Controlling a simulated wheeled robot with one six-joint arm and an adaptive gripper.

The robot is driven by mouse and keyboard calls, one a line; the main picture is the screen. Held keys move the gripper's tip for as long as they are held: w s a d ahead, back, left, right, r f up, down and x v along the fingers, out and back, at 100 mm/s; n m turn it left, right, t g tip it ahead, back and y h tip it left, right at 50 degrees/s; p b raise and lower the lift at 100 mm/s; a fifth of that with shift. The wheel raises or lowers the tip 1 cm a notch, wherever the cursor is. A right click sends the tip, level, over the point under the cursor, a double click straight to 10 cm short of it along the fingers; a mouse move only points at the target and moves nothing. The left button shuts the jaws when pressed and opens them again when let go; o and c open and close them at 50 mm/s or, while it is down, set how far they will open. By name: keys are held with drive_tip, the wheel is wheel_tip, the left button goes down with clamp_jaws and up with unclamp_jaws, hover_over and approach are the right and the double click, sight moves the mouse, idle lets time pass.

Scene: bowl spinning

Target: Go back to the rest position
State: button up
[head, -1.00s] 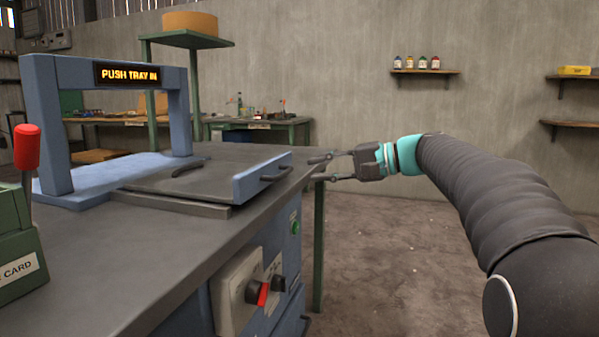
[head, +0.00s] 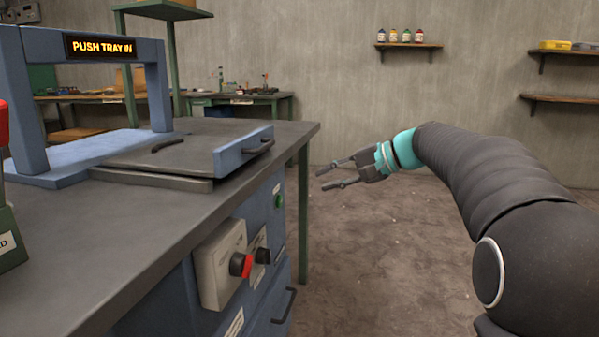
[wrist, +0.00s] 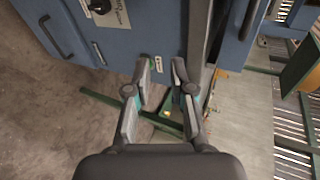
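My gripper (head: 330,179) is open and empty. In the head view it hangs in free air to the right of the workbench (head: 130,235), apart from the bench's edge, with its fingers pointing left. In the wrist view my gripper (wrist: 160,70) shows both fingers spread, with nothing between them. The bench's blue front (wrist: 110,45) lies beyond the fingertips there.
A tray (head: 185,155) with a blue front and handle lies on the bench below a blue arch (head: 158,90). The arch's sign (head: 100,46) reads "PUSH TRAY IN". A control box with a red-marked knob (head: 240,264) juts from the bench front. Open floor (head: 390,260) lies right.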

drive_tip(key=s+d+f+g+h+p, duration=0.1)
drive_tip(key=s+d+f+h+p, duration=0.35)
drive_tip(key=s+f, duration=0.9)
drive_tip(key=s+d+r+n+h+p, duration=0.1)
drive_tip(key=s+n+h+p, duration=0.1)
drive_tip(key=s, duration=0.8)
drive_tip(key=s+d+r+n+t+h+p, duration=0.1)
drive_tip(key=s+h, duration=0.4)
drive_tip(key=s, duration=0.6)
drive_tip(key=shift+d+r+n+t+p, duration=0.3)
drive_tip(key=shift+d+r+n+p, duration=0.3)
drive_tip(key=shift+n+p, duration=0.3)
